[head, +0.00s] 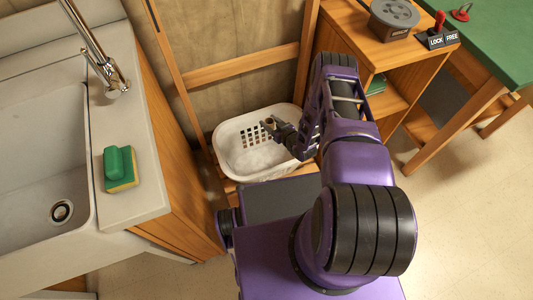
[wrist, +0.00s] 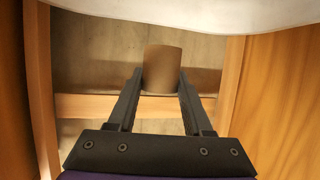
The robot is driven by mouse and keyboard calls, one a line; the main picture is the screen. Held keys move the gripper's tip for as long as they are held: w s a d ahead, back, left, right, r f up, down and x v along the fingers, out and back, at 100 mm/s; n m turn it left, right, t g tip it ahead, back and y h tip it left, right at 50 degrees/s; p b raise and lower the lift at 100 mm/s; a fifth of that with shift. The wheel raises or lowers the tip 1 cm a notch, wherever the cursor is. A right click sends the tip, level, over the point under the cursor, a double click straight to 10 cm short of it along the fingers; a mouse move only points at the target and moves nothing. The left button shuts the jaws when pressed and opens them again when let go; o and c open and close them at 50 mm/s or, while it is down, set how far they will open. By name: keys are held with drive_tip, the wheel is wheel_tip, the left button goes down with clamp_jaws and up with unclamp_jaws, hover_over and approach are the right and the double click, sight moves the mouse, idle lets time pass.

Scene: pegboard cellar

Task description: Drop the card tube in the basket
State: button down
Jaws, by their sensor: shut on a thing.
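The white basket (head: 228,150) stands low between the sink unit and the wooden shelf unit, with slotted sides and a pale, white inside. My gripper (head: 271,126) is over the basket, above its rim in the head view. It is shut on the card tube (wrist: 162,69), a plain brown piece held between the two dark fingers in the wrist view. In the head view the card tube (head: 268,121) shows only as a small tan end at the fingertips. A white surface (wrist: 190,16), probably the basket, crosses the top of the wrist view.
A sink (head: 40,185) with a tap and a green-and-yellow sponge (head: 121,169) is at left. A wooden frame rail (head: 240,66) runs behind the basket. The wooden shelf unit (head: 400,92) stands at right, near my arm, with a grey round device (head: 394,18) on top.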

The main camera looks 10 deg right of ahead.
drive_tip(key=shift+f+b, duration=0.95)
drive_tip(key=shift+f, duration=0.85)
drive_tip(key=shift+c, duration=1.2)
unclamp_jaws()
drive_tip(key=shift+s+r, duration=0.1)
drive_tip(key=shift+r, duration=0.05)
